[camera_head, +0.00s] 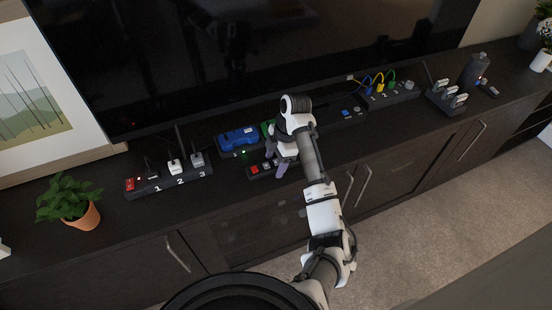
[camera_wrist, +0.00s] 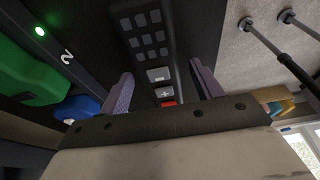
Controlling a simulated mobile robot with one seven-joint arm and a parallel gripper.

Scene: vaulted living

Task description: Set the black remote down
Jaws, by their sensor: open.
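The black remote (camera_head: 262,169) lies on the dark cabinet top (camera_head: 225,190), near its front edge, partly hidden by my gripper in the head view. In the wrist view the remote (camera_wrist: 151,45) shows grey keys, a plus key and a red key at its near end. My gripper (camera_head: 284,169) is over the remote. Its two purple-grey fingers are spread, one on each side of the remote in the wrist view (camera_wrist: 163,87). They look open and not closed on it; whether a finger touches its side I cannot tell.
A blue device (camera_head: 238,138) and a green one (camera_wrist: 28,75) sit on a numbered black dock behind the remote. A black strip with white plugs (camera_head: 170,180) and a potted plant (camera_head: 72,203) stand left. Cabinet door handles (camera_wrist: 275,45) are below the front edge.

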